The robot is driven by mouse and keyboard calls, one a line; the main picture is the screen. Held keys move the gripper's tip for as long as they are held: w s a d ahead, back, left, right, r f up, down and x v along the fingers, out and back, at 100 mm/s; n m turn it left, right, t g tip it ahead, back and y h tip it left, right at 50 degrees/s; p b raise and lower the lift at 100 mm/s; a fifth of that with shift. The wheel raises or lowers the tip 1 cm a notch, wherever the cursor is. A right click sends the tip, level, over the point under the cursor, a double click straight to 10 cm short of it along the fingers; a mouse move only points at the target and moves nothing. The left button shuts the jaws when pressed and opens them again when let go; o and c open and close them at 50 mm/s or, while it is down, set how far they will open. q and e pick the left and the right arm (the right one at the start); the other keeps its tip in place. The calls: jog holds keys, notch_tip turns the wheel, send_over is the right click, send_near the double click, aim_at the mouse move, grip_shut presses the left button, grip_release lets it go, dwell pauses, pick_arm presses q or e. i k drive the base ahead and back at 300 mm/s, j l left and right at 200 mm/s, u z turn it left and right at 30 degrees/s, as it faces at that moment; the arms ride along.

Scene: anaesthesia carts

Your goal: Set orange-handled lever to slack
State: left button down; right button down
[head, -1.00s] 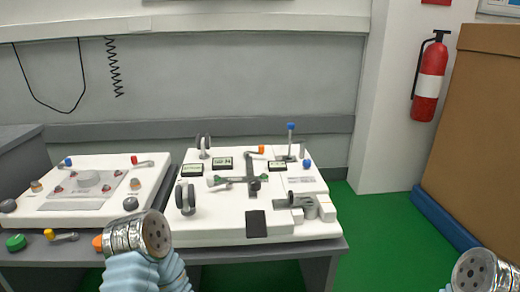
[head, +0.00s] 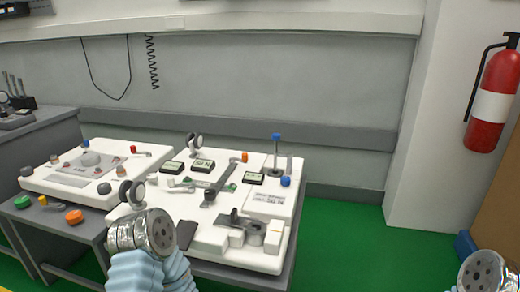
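The orange-handled lever (head: 228,176) is a grey bar on the right-hand white panel (head: 265,262). It slants from a dark pivot up and right to a small orange end near the panel's far side. My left gripper (head: 150,233) is in front of the panel's near left corner, apart from the lever. My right gripper (head: 484,272) is at the bottom right corner, far from the panel. Both show as silver, blunt round ends, with no fingers that I can make out. The word slack cannot be read on the panel.
Around the lever are small dark displays (head: 204,165), a blue-topped post (head: 276,150), a wheel at the near left (head: 131,193) and a grey clamp-like part (head: 243,228). A second white panel (head: 60,187) is at left. A fire extinguisher (head: 493,100) hangs at right. Green floor (head: 345,225) is clear.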

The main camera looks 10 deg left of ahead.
aim_at(245, 158)
jog(key=i+l+u, duration=0.2)
jog(key=l, duration=0.35)
jog(key=i+l+u, duration=0.2)
jog(key=l, duration=0.35)
jog(key=l+u, duration=0.2)
jog(key=l, duration=0.4)
jog(key=i+l+u, duration=0.3)
jog(key=i+l, duration=0.2)
jog(key=l, duration=0.2)
jog(key=i+l+u, duration=0.15)
jog(key=l, duration=0.25)
jog(key=i+l+u, duration=0.15)
jog(key=l, duration=0.3)
jog(key=i+l+u, duration=0.25)
jog(key=i+l, duration=0.25)
jog(key=l, duration=0.15)
jog(key=i+l+u, duration=0.15)
jog(key=l, duration=0.25)
jog(key=i+l+u, duration=0.25)
jog(key=i+l, duration=0.2)
jog(key=l, duration=0.35)
